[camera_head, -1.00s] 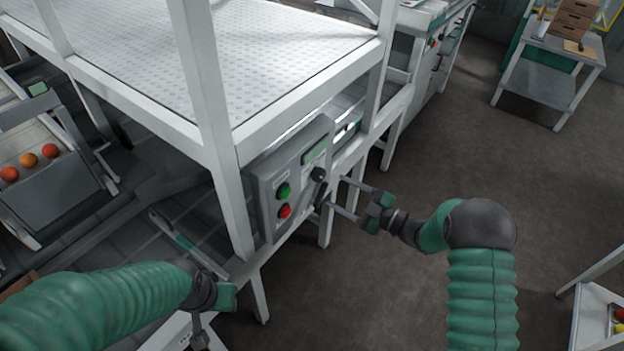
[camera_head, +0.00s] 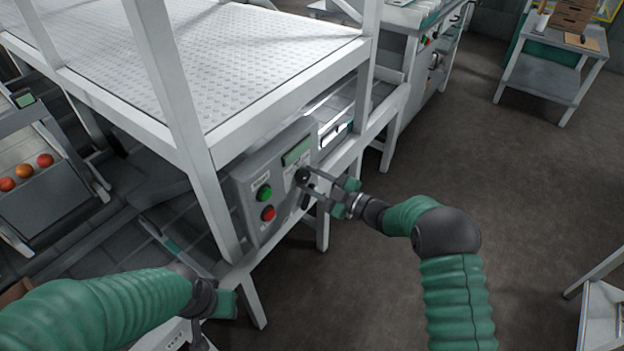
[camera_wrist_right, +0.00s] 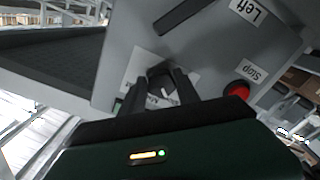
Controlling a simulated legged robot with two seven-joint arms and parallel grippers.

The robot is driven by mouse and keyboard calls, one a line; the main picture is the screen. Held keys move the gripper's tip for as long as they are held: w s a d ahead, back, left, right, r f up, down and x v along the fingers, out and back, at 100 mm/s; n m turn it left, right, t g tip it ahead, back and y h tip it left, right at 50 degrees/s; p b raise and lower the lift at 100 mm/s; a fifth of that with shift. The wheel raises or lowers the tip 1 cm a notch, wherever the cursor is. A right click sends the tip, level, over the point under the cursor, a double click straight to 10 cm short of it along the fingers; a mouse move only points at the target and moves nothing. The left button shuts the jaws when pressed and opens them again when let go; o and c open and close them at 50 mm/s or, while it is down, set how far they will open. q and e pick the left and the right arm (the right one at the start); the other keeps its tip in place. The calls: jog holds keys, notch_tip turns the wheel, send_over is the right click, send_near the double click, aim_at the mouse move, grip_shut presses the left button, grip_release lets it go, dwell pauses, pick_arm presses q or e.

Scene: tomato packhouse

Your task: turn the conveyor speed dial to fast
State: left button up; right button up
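The grey control panel (camera_head: 247,196) is mounted on the conveyor frame. Its dark speed dial (camera_head: 303,174) is on the panel's right part, beside a green button (camera_head: 264,193) and a red button (camera_head: 268,213). My right gripper (camera_head: 308,182) is at the dial with its fingers apart. In the right wrist view the dark dial (camera_wrist_right: 160,70) shows between the fingertips (camera_wrist_right: 164,82), in front of a white label that they partly cover. Firm contact cannot be told. The dial's setting is not readable. My left gripper (camera_head: 205,335) hangs at the bottom edge, its fingers cut off.
A white frame post (camera_head: 180,110) stands left of the panel. The floor (camera_head: 470,150) to the right is clear.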

jog(key=shift+a+r, duration=0.25)
jog(key=shift+a, duration=0.2)
grip_shut()
pick_arm(q)
jog(key=shift+a, duration=0.3)
pick_arm(e)
jog(key=shift+d, duration=0.1)
